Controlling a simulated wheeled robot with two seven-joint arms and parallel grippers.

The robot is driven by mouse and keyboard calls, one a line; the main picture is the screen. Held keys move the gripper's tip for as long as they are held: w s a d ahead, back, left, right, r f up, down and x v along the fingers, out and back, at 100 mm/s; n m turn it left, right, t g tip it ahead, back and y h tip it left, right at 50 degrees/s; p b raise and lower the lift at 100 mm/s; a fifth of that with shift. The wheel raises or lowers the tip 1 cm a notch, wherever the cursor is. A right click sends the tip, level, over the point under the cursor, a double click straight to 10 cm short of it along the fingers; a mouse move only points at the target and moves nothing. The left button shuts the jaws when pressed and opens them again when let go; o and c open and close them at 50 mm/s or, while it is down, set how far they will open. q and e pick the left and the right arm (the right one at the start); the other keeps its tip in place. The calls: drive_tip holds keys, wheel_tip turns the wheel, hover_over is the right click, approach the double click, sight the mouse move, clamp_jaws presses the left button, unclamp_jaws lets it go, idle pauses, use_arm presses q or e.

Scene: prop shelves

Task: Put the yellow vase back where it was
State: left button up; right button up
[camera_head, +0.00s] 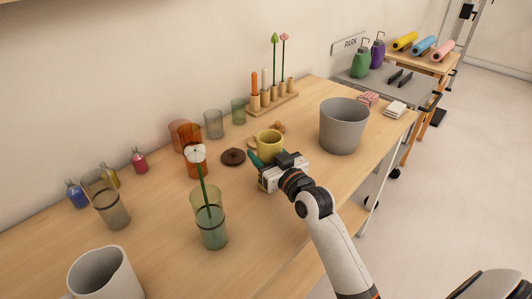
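A short, opaque yellow vessel (270,141) stands upright near the middle of the table and is the most clearly yellow vase-like thing here. My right gripper (256,159) is low over the table, just in front of it. A teal fingertip shows at its left, close to the vessel's lower front. I cannot tell whether they touch, nor how far apart the fingers are. A tan, flat thing shows at the vessel's left side, partly hidden. My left gripper is not in view.
A dark brown disc (233,156) lies left of the vessel. A green glass vase (211,230) with a white flower, a smoky glass vase (112,211) and a grey mug (106,276) stand at left. A large grey pot (343,127) stands right. Bare tabletop lies between.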

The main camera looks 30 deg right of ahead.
drive_tip(key=o, duration=1.3)
drive_tip(key=shift+r, duration=0.2)
drive_tip(key=s, duration=1)
drive_tip(key=shift+s+d+f+b, duration=0.2)
drive_tip(key=shift+s+d+b, duration=0.15)
drive_tip(key=shift+d, duration=0.05)
drive_tip(key=shift+s+r, duration=0.1)
drive_tip(key=shift+s, duration=0.55)
